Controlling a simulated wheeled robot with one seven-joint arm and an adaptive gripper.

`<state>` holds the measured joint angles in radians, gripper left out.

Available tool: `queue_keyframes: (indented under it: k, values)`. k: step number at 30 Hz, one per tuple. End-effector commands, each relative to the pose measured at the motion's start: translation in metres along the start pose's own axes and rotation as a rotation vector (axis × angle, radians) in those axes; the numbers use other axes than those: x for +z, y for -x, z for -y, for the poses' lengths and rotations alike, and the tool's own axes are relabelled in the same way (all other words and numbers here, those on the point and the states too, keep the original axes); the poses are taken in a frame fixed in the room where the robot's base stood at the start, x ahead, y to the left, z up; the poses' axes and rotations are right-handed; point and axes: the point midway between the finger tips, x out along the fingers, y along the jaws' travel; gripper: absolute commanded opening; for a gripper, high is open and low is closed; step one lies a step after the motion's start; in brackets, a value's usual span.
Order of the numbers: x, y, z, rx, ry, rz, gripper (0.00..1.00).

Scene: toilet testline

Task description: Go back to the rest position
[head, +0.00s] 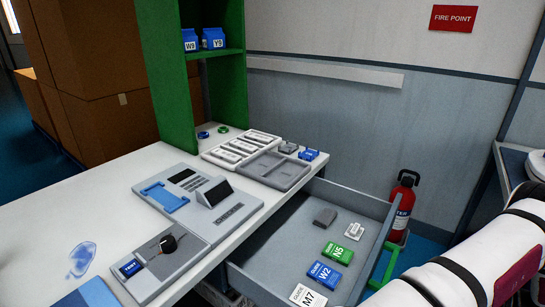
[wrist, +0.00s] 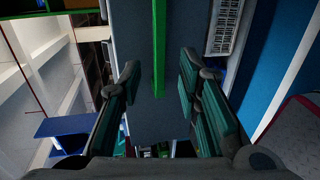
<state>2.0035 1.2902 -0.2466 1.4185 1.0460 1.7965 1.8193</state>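My gripper (wrist: 159,75) shows in the wrist view with its two dark, green-padded fingers spread wide apart. Nothing is held between them. A long green bar (wrist: 158,45) lies in the gap beyond the fingers, apart from both as far as I can see. In the head view my white arm crosses the lower right corner, and my gripper is out of that picture. The grey drawer (head: 276,238) stands open, with a green handle (head: 388,266) on its front near my arm.
The drawer holds labelled blocks, including green N5 (head: 337,253) and blue W2 (head: 323,275). The white worktop (head: 75,205) carries a grey device (head: 197,205), a knob box (head: 165,262) and trays (head: 274,169). A fire extinguisher (head: 402,207) stands behind the drawer.

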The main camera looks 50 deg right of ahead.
Motion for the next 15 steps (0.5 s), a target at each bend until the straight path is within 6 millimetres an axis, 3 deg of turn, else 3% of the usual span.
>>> queue_keyframes:
  k: [5,10,15]
  values:
    - [0.006,-0.013,-0.020,-0.023,0.057,-0.047,0.31]
    - [0.016,-0.062,-0.090,-0.090,0.280,-0.226,0.31]
    - [0.003,-0.128,-0.175,-0.140,0.596,-0.473,0.31]
